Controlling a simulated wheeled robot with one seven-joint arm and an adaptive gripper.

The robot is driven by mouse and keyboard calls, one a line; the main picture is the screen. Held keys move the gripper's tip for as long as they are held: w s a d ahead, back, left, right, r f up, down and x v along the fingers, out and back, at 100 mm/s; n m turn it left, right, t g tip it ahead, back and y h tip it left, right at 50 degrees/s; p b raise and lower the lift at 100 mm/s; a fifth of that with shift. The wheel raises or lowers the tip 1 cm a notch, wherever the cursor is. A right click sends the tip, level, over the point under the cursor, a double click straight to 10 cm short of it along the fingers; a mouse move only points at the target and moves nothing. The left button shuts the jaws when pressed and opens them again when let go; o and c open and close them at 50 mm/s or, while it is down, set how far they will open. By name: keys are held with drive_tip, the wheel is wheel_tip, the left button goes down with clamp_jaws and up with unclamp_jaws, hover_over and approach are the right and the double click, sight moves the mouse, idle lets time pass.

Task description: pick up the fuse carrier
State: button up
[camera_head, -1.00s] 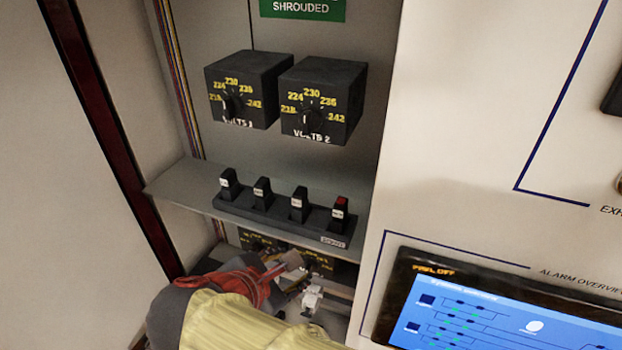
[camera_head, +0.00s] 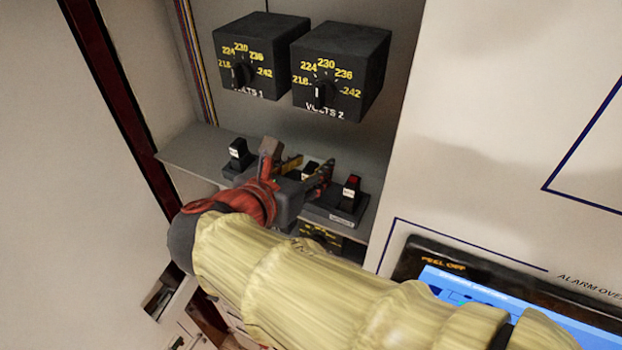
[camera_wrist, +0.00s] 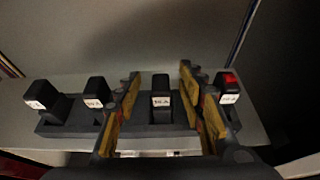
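Several black fuse carriers with white labels stand upright in a dark rail (camera_wrist: 65,127) on a grey shelf. In the wrist view they are one at far left (camera_wrist: 46,101), one left of centre (camera_wrist: 98,93), one at centre (camera_wrist: 161,98) and a red-topped one at right (camera_wrist: 228,87). My gripper (camera_wrist: 160,75) is open, with one finger on each side of the centre carrier in this picture. It seems to hold nothing; contact cannot be told. In the head view my gripper (camera_head: 306,167) is over the rail and partly hides the middle carriers; the red-topped carrier (camera_head: 349,193) is clear.
Two black voltage selector boxes, VOLTS 1 (camera_head: 258,55) and VOLTS 2 (camera_head: 340,68), hang on the back panel above the shelf (camera_head: 195,150). The cabinet's white front with a screen (camera_head: 500,290) is at right. Clear space lies between rail and boxes.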

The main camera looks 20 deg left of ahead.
drive_tip(key=x, duration=0.2)
drive_tip(key=p+x, duration=0.1)
drive_tip(key=x, duration=0.2)
drive_tip(key=shift+f, duration=0.35)
drive_tip(key=c, duration=0.3)
clamp_jaws()
